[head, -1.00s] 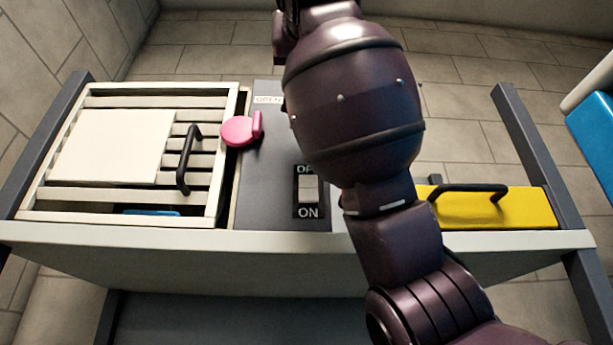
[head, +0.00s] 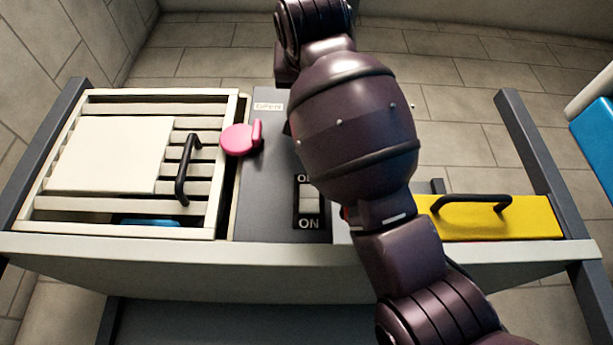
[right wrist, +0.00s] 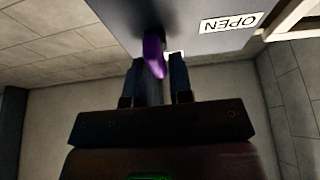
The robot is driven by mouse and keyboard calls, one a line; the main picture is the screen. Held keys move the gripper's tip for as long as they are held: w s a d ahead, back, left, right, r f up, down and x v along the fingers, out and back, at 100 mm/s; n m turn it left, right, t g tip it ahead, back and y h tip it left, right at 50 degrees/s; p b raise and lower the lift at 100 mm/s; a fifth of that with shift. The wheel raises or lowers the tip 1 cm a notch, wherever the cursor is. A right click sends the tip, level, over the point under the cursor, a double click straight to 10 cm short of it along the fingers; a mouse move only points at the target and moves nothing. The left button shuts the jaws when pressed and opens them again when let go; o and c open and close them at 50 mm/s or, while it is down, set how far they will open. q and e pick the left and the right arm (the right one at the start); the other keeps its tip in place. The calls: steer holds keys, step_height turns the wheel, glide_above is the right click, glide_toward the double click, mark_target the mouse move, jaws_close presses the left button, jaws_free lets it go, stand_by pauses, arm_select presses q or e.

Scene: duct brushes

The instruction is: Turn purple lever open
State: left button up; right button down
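The purple lever (right wrist: 154,55) hangs from the grey panel (right wrist: 185,18) in the right wrist view. My right gripper (right wrist: 163,62) has its two dark fingers apart, with a gap between them. The lever is at the fingertips and overlaps the left-hand finger in the picture; I cannot tell whether they touch. In the head view the purple lever and my right gripper are hidden behind my right arm or out of frame. An OPEN label (right wrist: 231,22) is on the panel and also shows in the head view (head: 269,106). My left gripper is not in view.
A pink knob (head: 240,138) and an ON switch (head: 309,200) are on the panel. A slatted frame (head: 230,165) with a cream plate (head: 105,155) and black handle (head: 186,170) is at left. A yellow block (head: 490,222) with a black handle is at right.

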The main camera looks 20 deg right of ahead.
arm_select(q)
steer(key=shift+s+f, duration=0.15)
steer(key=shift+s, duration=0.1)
arm_select(e)
steer(key=shift+n, duration=0.4)
arm_select(q)
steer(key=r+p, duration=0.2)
steer(key=p, duration=0.1)
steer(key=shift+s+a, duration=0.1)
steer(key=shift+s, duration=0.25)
arm_select(e)
steer(key=n+g+y, duration=0.1)
steer(key=n+y, duration=0.1)
steer(key=n, duration=0.5)
steer(key=n+g+y, duration=0.1)
steer(key=n+y, duration=0.2)
steer(key=n, duration=0.4)
steer(key=a+f+n+g+y, duration=0.1)
steer(key=n+y, duration=0.2)
steer(key=n, duration=0.4)
steer(key=shift+w+n+g, duration=0.1)
steer(key=shift+n+g, duration=0.2)
steer(key=shift+f, duration=0.1)
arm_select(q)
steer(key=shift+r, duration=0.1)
arm_select(e)
steer(key=c, duration=1.1)
jaws_free()
steer(key=shift+c, duration=0.2)
